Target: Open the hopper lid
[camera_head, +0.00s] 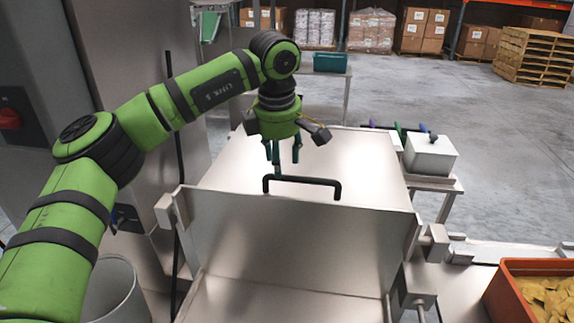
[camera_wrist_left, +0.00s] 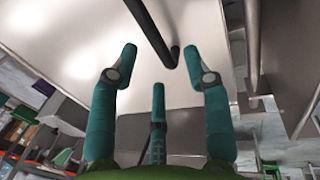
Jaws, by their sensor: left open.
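I cannot tell for certain which plate is the hopper lid. My left gripper (camera_head: 283,160) points down just beyond the handle, near its left half, with its fingers spread and empty. In the left wrist view the same gripper (camera_wrist_left: 162,85) shows open fingers, and the handle (camera_wrist_left: 150,30) crosses the top of the picture against bright metal. My right gripper is out of view.
A small table (camera_head: 440,184) with a white box (camera_head: 430,155) stands at the right. An orange crate (camera_head: 500,295) of yellow pieces is at lower right. A tall metal cabinet (camera_head: 120,60) stands at left. Open floor (camera_head: 500,130) lies beyond.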

